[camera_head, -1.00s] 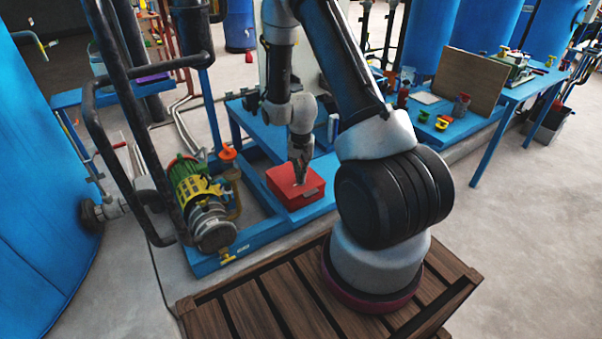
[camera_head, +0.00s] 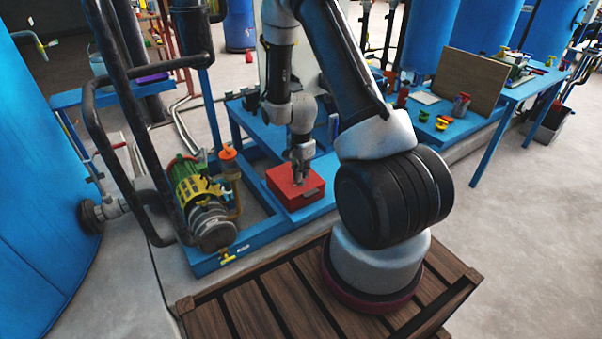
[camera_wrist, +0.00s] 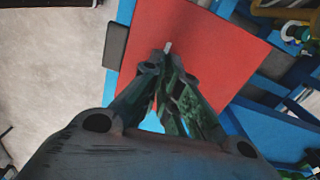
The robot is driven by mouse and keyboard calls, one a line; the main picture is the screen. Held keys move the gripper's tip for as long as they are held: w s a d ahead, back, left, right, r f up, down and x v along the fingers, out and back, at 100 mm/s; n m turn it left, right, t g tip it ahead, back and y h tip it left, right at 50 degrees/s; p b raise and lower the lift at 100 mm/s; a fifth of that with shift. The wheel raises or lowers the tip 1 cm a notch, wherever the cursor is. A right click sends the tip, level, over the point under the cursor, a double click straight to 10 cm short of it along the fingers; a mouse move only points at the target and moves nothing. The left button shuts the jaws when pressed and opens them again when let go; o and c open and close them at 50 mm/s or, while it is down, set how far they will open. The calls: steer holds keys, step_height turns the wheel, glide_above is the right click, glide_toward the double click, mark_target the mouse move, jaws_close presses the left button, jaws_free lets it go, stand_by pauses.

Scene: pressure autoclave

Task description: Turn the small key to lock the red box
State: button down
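The red box (camera_head: 296,186) sits on the blue platform, and its red top fills the middle of the wrist view (camera_wrist: 215,45). My gripper (camera_head: 299,180) points down over the box top. In the wrist view my gripper (camera_wrist: 165,66) has its two dark fingers drawn together at the tips, with a narrow gap further back. A small grey piece, seemingly the small key (camera_wrist: 168,46), shows at the fingertips; the rest of it is hidden by them. The key cannot be made out in the head view.
A green and yellow motor pump (camera_head: 200,200) stands left of the box, with dark pipes beside it. The blue platform (camera_head: 318,206) has bare space around the box. A blue table (camera_head: 520,92) stands at the right.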

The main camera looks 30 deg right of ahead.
steer(key=shift+m, duration=0.5)
steer(key=c, duration=1.7)
jaws_free()
step_height(320, 180, up, 12)
